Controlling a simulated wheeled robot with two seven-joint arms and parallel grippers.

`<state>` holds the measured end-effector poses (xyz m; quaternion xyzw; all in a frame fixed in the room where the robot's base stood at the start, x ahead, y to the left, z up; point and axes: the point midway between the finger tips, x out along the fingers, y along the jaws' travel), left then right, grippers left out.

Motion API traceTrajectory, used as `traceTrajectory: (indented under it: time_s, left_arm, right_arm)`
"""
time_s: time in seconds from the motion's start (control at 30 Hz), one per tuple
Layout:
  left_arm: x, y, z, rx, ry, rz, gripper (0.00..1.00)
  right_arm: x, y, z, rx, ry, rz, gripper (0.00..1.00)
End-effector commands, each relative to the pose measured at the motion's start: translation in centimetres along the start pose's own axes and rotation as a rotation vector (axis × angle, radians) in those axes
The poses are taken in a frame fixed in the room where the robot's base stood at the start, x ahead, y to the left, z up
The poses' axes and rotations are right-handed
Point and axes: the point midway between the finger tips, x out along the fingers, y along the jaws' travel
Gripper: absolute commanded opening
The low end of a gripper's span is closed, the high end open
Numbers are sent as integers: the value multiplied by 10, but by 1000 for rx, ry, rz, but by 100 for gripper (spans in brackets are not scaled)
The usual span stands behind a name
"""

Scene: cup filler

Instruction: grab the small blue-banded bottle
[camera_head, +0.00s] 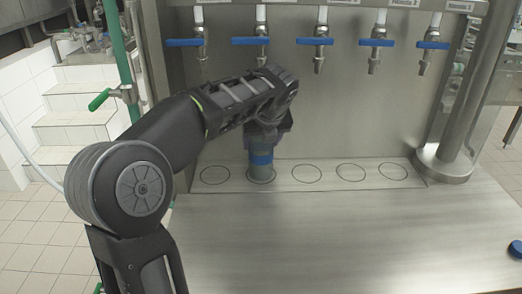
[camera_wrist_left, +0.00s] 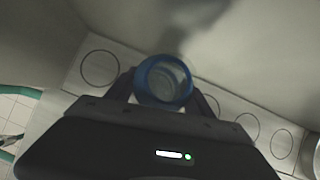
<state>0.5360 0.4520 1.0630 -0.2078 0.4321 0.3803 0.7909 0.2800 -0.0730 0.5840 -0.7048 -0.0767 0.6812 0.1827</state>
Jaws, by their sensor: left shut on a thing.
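The small blue-banded bottle (camera_head: 261,158) stands upright on the second marked circle from the left, under the second tap. Its upper part is hidden behind my left gripper (camera_head: 268,140) in the head view. In the left wrist view I look down on the bottle's round blue rim (camera_wrist_left: 164,80). The fingers of my left gripper (camera_wrist_left: 163,92) lie on either side of it and are shut on it. My right gripper is in neither view.
Several blue-handled taps (camera_head: 317,42) hang from the steel back panel above a row of marked circles (camera_head: 307,174). A metal post (camera_head: 452,130) stands at the right. A blue cap (camera_head: 515,249) lies at the right edge. The steel counter (camera_head: 350,235) in front is clear.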

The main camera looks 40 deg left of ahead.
Motion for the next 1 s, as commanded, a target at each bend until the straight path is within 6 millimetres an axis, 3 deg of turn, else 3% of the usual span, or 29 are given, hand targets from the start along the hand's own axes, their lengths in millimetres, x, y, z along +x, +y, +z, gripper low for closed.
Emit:
traceTrajectory:
  time_s: [0.57,1.0]
  left_arm:
    - [0,0,0,0,0,0,0]
    - [-2,0,2,0,-3,-2,0]
  right_arm:
    - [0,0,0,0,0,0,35]
    - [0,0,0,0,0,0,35]
